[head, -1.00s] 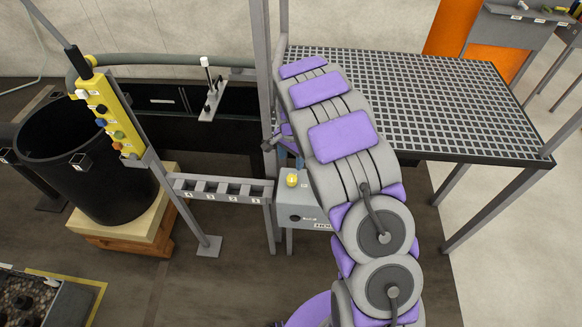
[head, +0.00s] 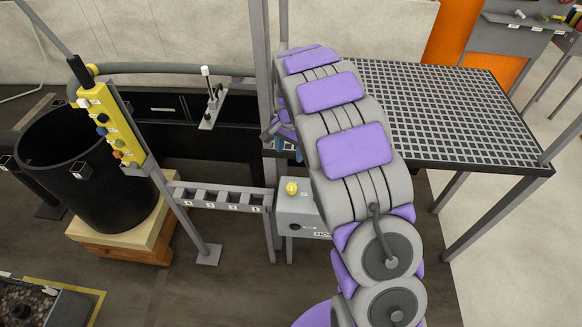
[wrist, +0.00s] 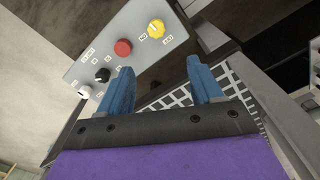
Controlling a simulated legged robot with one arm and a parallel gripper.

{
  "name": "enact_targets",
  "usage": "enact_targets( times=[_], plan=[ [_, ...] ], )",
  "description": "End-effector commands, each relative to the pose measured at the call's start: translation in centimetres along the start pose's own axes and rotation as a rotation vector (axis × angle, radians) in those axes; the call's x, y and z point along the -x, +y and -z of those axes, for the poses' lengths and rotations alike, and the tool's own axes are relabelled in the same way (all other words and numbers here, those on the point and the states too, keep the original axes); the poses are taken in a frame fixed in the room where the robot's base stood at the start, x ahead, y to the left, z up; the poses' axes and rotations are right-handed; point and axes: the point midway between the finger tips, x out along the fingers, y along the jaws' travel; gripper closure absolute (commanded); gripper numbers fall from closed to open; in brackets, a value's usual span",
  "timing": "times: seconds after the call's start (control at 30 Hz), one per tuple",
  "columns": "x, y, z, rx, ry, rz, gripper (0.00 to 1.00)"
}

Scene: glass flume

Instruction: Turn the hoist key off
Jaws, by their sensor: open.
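A grey control box (head: 300,207) with part of a label showing stands left of my arm in the head view. It has a yellow knob (head: 291,188) on top and a dark round control (head: 295,227) on its front. In the wrist view a grey panel (wrist: 108,55) carries a yellow knob (wrist: 156,28), a red button (wrist: 122,48), a black knob (wrist: 102,75) and a white knob (wrist: 85,92). Its labels are too small to read, so I cannot tell which control is the hoist key. My gripper (wrist: 161,82) is open and empty, its blue fingers apart from the panel.
A grating platform (head: 440,105) lies right of and behind my arm. A slotted rail (head: 222,197) joins the box's post on the left. A yellow pendant (head: 110,125) hangs by a black barrel (head: 75,170). Floor shows free in front of the rail.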

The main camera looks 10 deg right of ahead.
Motion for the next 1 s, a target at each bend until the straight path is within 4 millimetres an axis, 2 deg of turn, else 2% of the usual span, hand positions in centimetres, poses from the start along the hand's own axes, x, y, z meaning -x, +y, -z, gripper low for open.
enact_targets(
  times=[0.2,0.4,0.5,0.63,0.8,1.0],
  plan=[
    [0.9,-1.1,-0.3,0.443,0.011,0.020,0.35],
    [0.2,-0.6,-0.2,0.859,0.008,0.013,0.35],
    [-0.3,-0.1,-0.2,1.011,0.000,0.007,0.35],
    [-0.9,0.3,-0.1,1.132,-0.006,0.001,0.35],
    [-1.6,0.6,-0.1,1.177,-0.011,-0.004,0.35],
    [-4.5,0.6,-0.1,1.176,-0.014,-0.003,0.35]
  ],
)
